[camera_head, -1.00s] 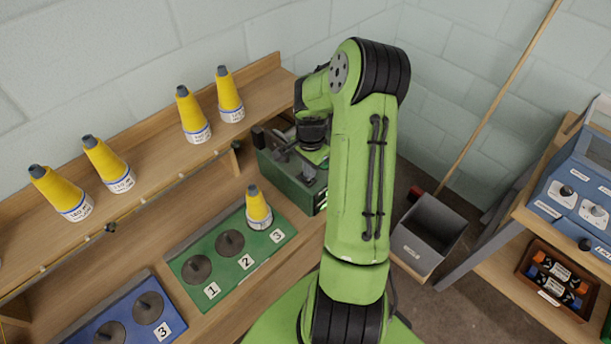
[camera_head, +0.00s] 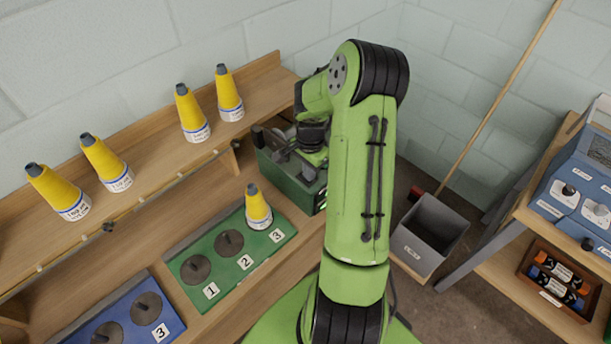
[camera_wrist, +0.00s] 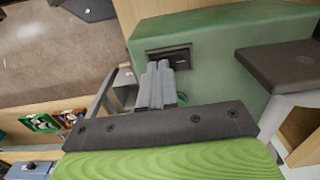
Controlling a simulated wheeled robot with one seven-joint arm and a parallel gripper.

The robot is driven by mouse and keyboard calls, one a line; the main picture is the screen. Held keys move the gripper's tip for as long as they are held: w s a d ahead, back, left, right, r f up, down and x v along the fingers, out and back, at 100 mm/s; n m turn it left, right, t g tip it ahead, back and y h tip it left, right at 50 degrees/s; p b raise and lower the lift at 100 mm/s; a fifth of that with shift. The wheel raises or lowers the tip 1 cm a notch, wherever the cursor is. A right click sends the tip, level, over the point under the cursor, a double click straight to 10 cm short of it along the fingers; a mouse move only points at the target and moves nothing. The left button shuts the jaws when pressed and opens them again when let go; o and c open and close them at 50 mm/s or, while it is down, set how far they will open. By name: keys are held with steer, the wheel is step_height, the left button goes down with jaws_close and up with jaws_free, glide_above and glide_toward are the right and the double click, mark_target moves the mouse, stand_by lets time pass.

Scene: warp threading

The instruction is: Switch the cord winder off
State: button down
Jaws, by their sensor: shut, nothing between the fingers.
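The cord winder is a green box (camera_head: 290,182) at the right end of the bench in the head view, partly hidden behind my arm. In the wrist view its green casing (camera_wrist: 225,38) fills the upper middle. A dark rectangular switch plate (camera_wrist: 181,56) is set in the casing. My gripper (camera_wrist: 159,72) is shut and empty, its fingertips right at the left part of the switch plate and covering some of it. I cannot tell whether they touch it, nor the switch's position. In the head view my fingers are hidden.
A dark flat part (camera_wrist: 285,68) juts beside the casing at right in the wrist view. Left of the winder, a green board (camera_head: 215,262) holds one yellow cone (camera_head: 257,208). More yellow cones stand on the shelf above. A grey bin (camera_head: 430,235) stands at right.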

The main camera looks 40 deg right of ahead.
steer(key=shift+f, duration=0.35)
steer(key=shift+r+p, duration=2.3)
steer(key=shift+r, duration=1.25)
